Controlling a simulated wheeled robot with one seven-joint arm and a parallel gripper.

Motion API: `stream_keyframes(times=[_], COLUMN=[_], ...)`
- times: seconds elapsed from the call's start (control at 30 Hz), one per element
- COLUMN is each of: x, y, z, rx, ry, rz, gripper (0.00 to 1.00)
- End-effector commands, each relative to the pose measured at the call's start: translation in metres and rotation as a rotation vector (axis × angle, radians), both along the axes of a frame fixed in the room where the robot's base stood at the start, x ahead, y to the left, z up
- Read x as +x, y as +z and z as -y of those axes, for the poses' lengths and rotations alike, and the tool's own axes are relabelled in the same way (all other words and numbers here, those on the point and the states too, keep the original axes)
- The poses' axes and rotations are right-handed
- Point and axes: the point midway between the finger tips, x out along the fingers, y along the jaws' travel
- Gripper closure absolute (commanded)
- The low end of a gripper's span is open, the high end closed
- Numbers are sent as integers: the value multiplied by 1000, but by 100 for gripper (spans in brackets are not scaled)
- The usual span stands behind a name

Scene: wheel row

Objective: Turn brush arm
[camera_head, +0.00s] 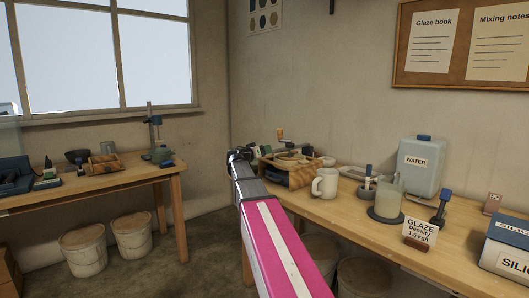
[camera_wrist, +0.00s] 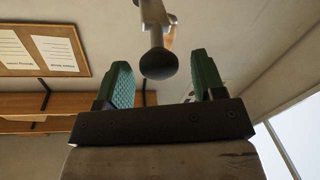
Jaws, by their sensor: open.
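In the wrist view, my gripper (camera_wrist: 160,83) is open, with one green ribbed finger on each side. A dark round knob (camera_wrist: 158,63) on a pale metal arm (camera_wrist: 152,14), which looks like the brush arm, shows between and slightly past the fingertips. Neither finger visibly touches the knob, and I cannot tell its exact depth. In the head view, my pink and white arm reaches to the far left end of the right bench, and its dark wrist hides much of what is there. A small orange-brown knob on a post (camera_head: 280,133) stands just behind it.
The right bench (camera_head: 345,215) carries a white mug (camera_head: 325,184), a blue-capped water jug (camera_head: 421,170), a glaze sign (camera_head: 419,231) and a dark blue box (camera_head: 506,243) at right. A left bench (camera_head: 120,184) holds tools, with buckets (camera_head: 84,250) below. Open floor lies between the benches.

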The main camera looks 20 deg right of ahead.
Motion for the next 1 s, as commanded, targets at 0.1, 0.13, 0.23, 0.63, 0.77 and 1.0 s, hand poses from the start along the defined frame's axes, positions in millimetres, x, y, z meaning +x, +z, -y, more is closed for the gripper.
stream_keyframes(times=[0.1,0.13,0.23,0.63,0.77,1.0], x=[5,6,7,7,7,7], y=[0,0,0,0,0,9], z=[9,11,13,13,13,14], rx=[0,0,0,0,0,22], ry=[0,0,0,0,0,0], rz=[0,0,0,0,0,-6], gripper=[37,37,37,86,100,100])
